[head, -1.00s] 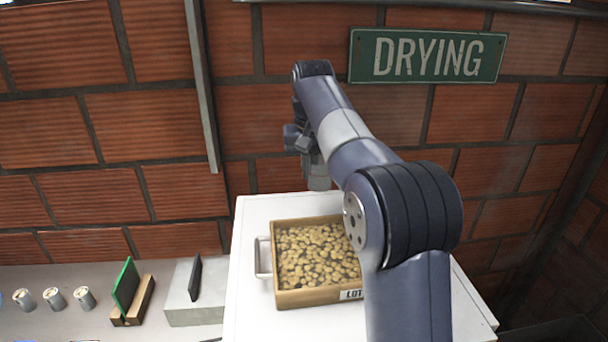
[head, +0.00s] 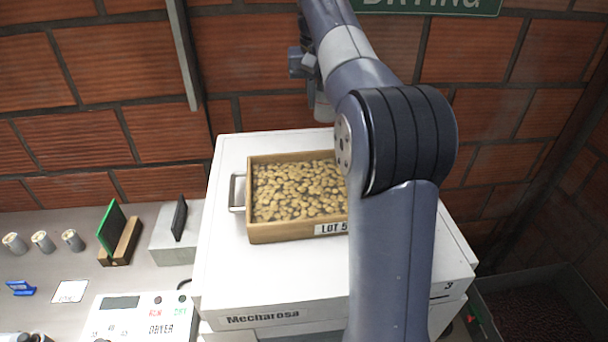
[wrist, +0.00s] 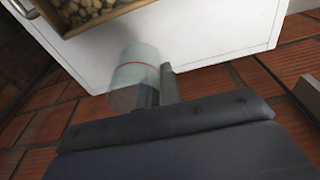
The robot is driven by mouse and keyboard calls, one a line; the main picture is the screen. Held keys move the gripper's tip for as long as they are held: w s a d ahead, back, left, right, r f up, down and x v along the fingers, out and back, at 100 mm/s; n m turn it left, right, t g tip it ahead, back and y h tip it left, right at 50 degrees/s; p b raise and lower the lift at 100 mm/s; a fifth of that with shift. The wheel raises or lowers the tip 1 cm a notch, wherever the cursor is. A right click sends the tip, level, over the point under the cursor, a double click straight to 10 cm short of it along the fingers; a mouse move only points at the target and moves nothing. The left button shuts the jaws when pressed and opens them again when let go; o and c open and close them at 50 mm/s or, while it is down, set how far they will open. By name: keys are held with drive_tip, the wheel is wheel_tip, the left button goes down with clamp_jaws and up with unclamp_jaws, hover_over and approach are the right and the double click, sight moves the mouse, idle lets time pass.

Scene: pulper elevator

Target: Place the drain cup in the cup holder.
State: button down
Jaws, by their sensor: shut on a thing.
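My gripper (head: 308,72) is shut on the drain cup, high above the back of the white dryer cabinet, near the brick wall. In the wrist view the drain cup (wrist: 134,76) is a pale, see-through cup with a thin red line around it, tilted in the picture. It sits at the tips of my gripper (wrist: 158,92), which shows dark fingers beside it. In the head view only a small grey part of the cup (head: 322,108) shows beside my arm. I cannot make out a cup holder in either view.
A wooden tray of beans (head: 255,237) stands on the white dryer cabinet (head: 225,270), partly behind my arm. At left are a control panel (head: 140,310), a green board (head: 112,226) in a wooden stand and several small cylinders. A dark bin (head: 540,300) stands at lower right.

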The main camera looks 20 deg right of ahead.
wheel_tip(320, 180, down, 10)
drive_tip(key=shift+s+d+r, duration=0.1)
idle(0.4)
drive_tip(key=c, duration=1.6)
unclamp_jaws()
